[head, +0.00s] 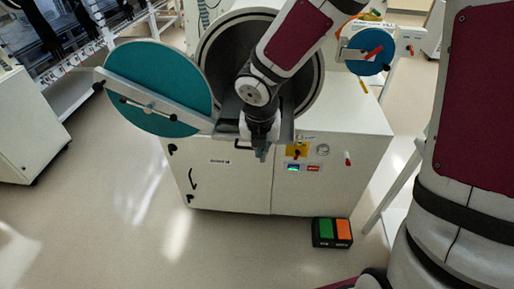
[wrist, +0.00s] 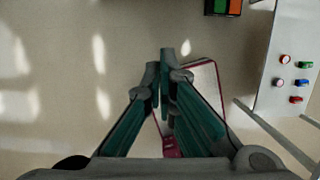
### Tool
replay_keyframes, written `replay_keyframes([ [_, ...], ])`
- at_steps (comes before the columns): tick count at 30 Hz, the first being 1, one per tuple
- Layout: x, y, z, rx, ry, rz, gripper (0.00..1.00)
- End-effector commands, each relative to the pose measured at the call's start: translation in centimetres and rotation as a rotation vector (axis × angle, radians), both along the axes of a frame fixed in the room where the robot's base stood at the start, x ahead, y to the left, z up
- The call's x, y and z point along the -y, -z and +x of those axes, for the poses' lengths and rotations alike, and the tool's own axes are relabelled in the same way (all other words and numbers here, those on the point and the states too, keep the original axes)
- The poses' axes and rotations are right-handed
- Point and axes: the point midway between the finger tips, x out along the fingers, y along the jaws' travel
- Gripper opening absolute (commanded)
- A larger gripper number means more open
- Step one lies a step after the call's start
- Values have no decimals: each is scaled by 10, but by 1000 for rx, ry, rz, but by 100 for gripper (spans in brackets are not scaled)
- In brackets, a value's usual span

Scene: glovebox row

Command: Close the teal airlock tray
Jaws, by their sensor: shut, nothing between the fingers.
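The teal airlock is a large round chamber (head: 316,88) on a white cabinet, with its teal disc door (head: 160,85) swung open to the left. A grey tray (head: 286,127) shows at the chamber mouth and sticks out towards me, partly hidden behind my arm. My gripper (head: 262,154) points down at the tray's front edge; I cannot tell whether it touches. In the wrist view my gripper (wrist: 166,54) is shut, its teal fingers together with nothing between them. The tray does not show in the wrist view.
A black foot pedal (head: 332,232) with green and orange pads lies on the floor by the cabinet (head: 330,180). A smaller blue round door (head: 370,53) stands at the back right. A white cabinet (head: 28,125) is at left. The floor in front is mostly clear.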

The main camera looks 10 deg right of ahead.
Motion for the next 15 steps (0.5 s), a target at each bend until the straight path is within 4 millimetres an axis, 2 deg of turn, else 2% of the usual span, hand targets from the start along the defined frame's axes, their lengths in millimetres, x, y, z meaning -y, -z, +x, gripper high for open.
replay_keyframes([
  [6, 2, 42, 11, -5, 0, 1, 0],
  [15, 6, 90, 22, -4, 1, 0, 0],
])
